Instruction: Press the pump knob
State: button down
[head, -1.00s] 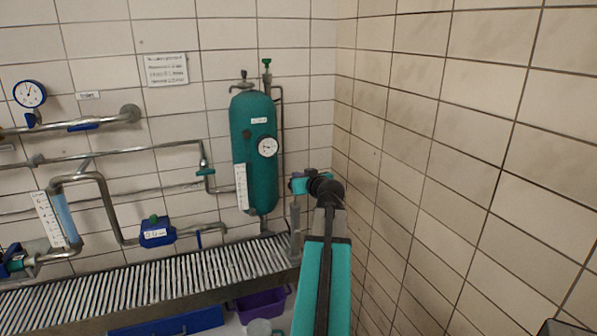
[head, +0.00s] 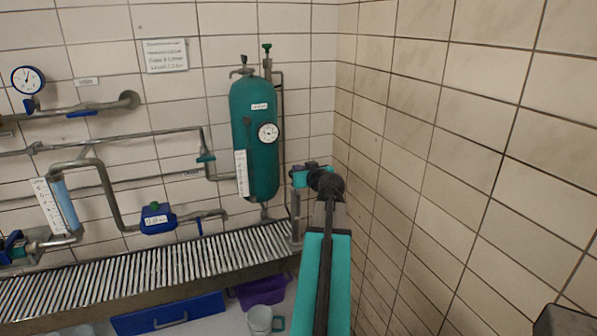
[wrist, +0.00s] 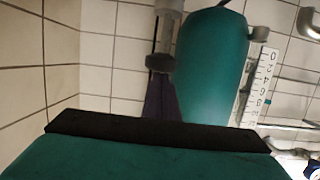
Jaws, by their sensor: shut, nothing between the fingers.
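In the wrist view, which hangs upside down, a dark grey knob (wrist: 159,62) sits on a thin rod from a light grey cylinder. I take this for the pump knob. My gripper (wrist: 161,82) shows there as dark purple fingers, shut and empty, with their tips at the knob. Whether they touch it I cannot tell. In the head view, the grey pump cylinder (head: 296,228) stands at the right end of the grating. The end of my arm with my gripper (head: 298,184) is above it and hides the knob.
A teal tank (head: 257,160) with a gauge hangs just left of the pump. The tiled side wall (head: 430,150) is close on the right. Pipes and a blue valve box (head: 157,218) are farther left. Below the grating (head: 150,272) are a purple bin (head: 247,293) and a cup (head: 259,319).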

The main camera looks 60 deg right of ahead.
jog(key=shift+f+b, duration=2.75)
jog(key=shift+b, duration=0.55)
jog(key=shift+f, duration=0.1)
jog(key=shift+a, duration=0.1)
jog(key=s+a+r, duration=0.5)
jog(key=s+r, duration=0.2)
jog(key=s, duration=0.1)
jog(key=shift+a, duration=0.3)
jog(key=shift+w+r, duration=0.1)
jog(key=shift+r, duration=0.05)
